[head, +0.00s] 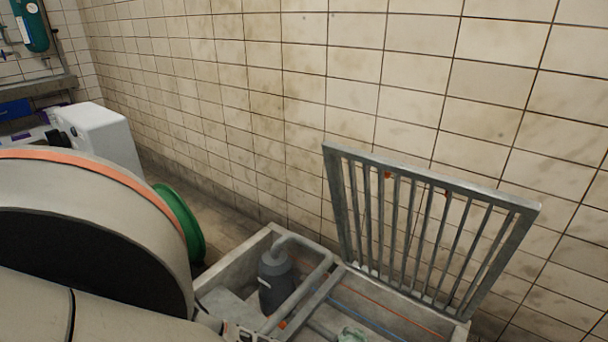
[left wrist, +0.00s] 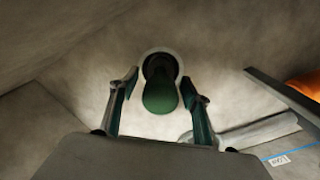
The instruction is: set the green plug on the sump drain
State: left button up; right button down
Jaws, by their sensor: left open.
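In the left wrist view the green plug (left wrist: 160,98) lies between the two fingers of my left gripper (left wrist: 162,90). The fingers are open, with a gap on each side of the plug. The plug's far end is dark and lies within a pale ring, which looks like the rim of the sump drain (left wrist: 146,57). I cannot tell whether the plug is seated or tilted there. In the head view my arm fills the lower left, and the plug and drain cannot be made out clearly. My right gripper is in neither view.
The sump pit (head: 235,258) holds a dark grey pump (head: 274,275) and pipes. A barred metal grate (head: 425,225) stands raised on its right side near the tiled wall. The wrist view shows a grey pipe (left wrist: 262,130), a blue line and an orange object (left wrist: 306,84) at right.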

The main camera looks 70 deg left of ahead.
pick_arm(q)
notch_tip(320, 180, up, 12)
jog(key=shift+f, duration=0.1)
dwell(0.5)
dwell(0.4)
